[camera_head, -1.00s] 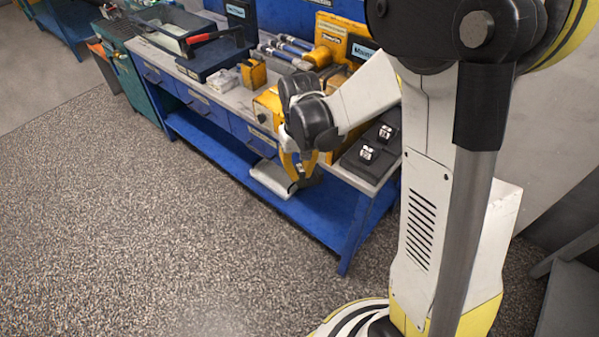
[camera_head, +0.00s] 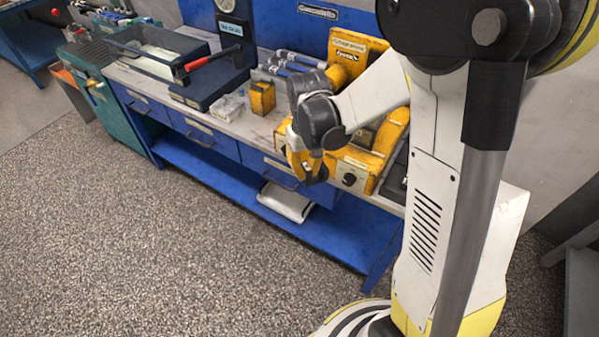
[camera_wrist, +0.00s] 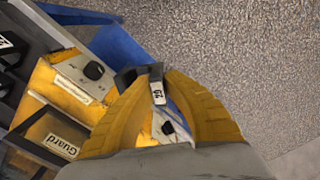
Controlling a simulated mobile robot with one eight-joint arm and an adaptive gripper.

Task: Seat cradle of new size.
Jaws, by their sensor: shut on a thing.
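My gripper (camera_head: 306,180) is shut on a small dark piece at the front edge of the bench, in front of the yellow machine. In the wrist view the yellow fingers (camera_wrist: 157,88) close on this dark cradle (camera_wrist: 128,77), which carries a white tag; the tag's number is hard to read. The yellow machine (camera_head: 358,160) has a knob on its front panel, and two knobbed panels show in the wrist view. Its yellow guard (camera_wrist: 40,135) bears a label reading "Guard". The seat for the cradle cannot be made out.
A black block with a white number tag (camera_wrist: 6,42) stands beside the machine. A yellow block (camera_head: 262,98), a dark tray (camera_head: 150,60) and a red-handled tool (camera_head: 208,58) are on the workbench (camera_head: 228,122). A pale bag (camera_head: 286,202) lies on the lower shelf. The front floor is clear.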

